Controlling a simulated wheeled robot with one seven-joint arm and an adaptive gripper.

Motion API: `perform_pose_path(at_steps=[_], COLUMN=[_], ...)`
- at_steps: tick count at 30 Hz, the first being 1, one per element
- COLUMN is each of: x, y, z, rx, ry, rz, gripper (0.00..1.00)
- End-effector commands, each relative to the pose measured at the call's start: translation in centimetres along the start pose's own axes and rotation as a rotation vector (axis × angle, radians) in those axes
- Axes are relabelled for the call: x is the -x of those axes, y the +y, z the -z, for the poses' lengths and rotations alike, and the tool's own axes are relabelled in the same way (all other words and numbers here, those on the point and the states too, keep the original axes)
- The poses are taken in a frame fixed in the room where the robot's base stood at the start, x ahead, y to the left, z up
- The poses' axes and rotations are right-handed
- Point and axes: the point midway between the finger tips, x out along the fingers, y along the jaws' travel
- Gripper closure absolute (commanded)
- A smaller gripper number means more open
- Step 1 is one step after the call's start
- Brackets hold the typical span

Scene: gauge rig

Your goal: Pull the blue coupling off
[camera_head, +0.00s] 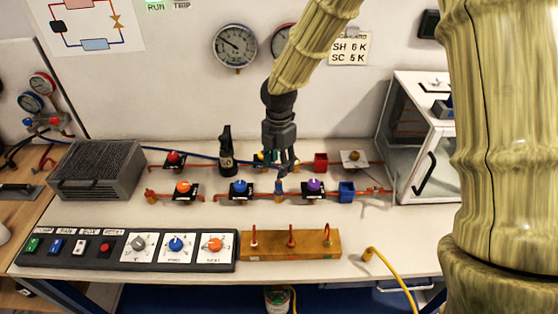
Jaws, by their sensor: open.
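The blue coupling (281,171) is small and sits at the end of the blue hose (200,155), over a port (279,187) on the copper pipe line between the blue-knobbed and purple-knobbed valves. My gripper (284,165) points down from above, with its open fingers at the coupling. The fingers partly hide the coupling, and I cannot tell whether they touch it or stand around it.
A blue-knobbed valve (239,188) and a purple-knobbed valve (313,188) flank the port closely. A black bottle (227,150) stands behind left. A wooden block (290,244) with upright copper stubs lies in front. A glass-sided case (415,130) stands right.

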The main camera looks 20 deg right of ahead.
Motion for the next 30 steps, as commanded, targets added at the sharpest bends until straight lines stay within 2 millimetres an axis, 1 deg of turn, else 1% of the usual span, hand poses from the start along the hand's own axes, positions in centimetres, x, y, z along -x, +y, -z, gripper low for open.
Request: perform_pose_path(at_steps=[18,24,30], x=[-7.2,-9.0,-9.9], y=[-0.3,-0.2,-0.2], z=[-0.1,-0.1,-0.1], rx=[-0.004,-0.002,-0.002], ry=[0.0,0.0,0.0], rz=[0.003,0.002,0.002], gripper=[0.54,0.54,0.54])
